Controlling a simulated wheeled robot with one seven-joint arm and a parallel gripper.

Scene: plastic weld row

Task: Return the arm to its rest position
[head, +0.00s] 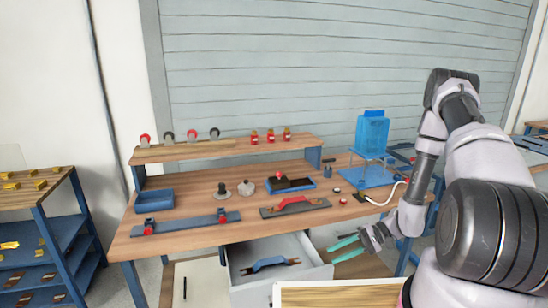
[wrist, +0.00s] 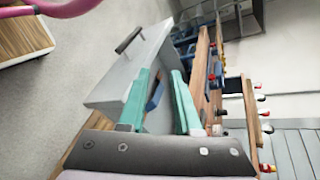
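My gripper (head: 335,250) has two teal fingers and hangs in front of the workbench, at the right of the open drawer. In the wrist view my gripper (wrist: 163,74) shows a clear gap between the fingers and holds nothing. My arm reaches down from the right side of the head view, bent and out to the front. The grey drawer (head: 315,272) is pulled out under the bench top, and a blue part with brown ends (head: 270,264) lies in it. The drawer (wrist: 118,85) with its dark handle also shows in the wrist view, beside the fingers.
The wooden workbench (head: 165,252) carries a blue bin (head: 154,200), a red part on a grey plate (head: 295,206) and a blue machine (head: 372,132) with a white hose. A shelf unit (head: 60,226) stands at the left. A wooden-topped surface (head: 340,296) is close in front.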

